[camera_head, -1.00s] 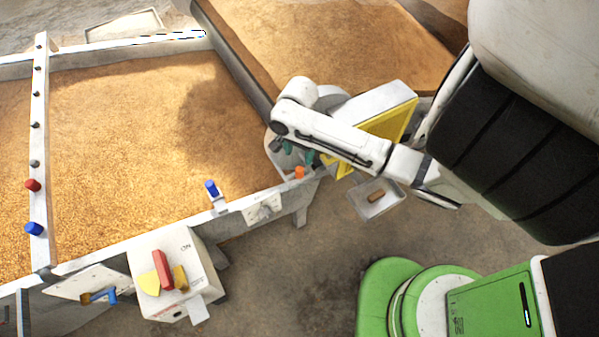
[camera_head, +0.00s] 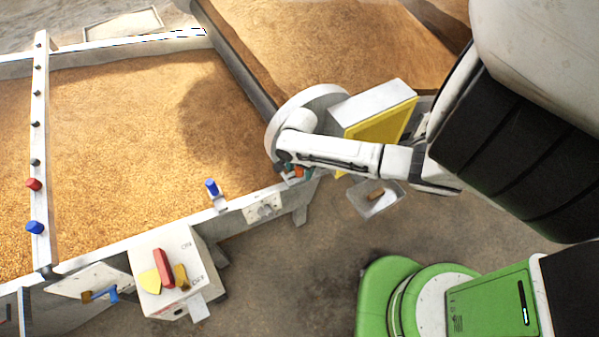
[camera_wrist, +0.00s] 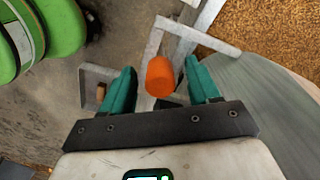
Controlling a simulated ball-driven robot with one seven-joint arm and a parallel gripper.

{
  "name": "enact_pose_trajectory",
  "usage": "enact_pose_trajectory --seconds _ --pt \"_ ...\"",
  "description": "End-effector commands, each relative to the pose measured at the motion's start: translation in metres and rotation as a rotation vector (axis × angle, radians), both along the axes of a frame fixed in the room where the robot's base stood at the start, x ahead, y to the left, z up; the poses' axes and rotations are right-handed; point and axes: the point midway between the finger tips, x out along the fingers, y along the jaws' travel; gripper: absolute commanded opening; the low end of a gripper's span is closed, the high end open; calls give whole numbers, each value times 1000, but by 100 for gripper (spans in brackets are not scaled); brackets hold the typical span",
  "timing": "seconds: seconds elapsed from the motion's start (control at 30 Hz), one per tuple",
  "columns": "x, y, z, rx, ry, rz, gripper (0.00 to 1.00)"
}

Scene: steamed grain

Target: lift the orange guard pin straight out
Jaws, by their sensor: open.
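The orange guard pin (camera_wrist: 160,77) shows in the wrist view as a short upright cylinder between the two teal fingers of my gripper (camera_wrist: 159,66). The fingers stand open, with a gap to the pin on both sides. The pin's lower end and its seat are hidden. In the head view only a small part of the pin (camera_head: 299,173) shows below my wrist, at the near right corner of the grain bed. My gripper (camera_head: 288,170) is mostly hidden there by my arm.
A grey round plate (camera_wrist: 255,105) lies close to the right finger. A small tray (camera_head: 362,204) holding a brown piece is right of the corner. A blue peg (camera_head: 211,188) stands on the bed's white rim (camera_head: 160,233). A white switch box (camera_head: 150,262) with a red lever is at lower left.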

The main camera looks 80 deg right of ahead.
Motion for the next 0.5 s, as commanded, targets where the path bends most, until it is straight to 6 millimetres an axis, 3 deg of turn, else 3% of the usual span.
enact_pose_trajectory --seconds 0.1,0.5 --pt "0 0 0 0 0 0 59" --pt "0 0 0 0 0 0 20"
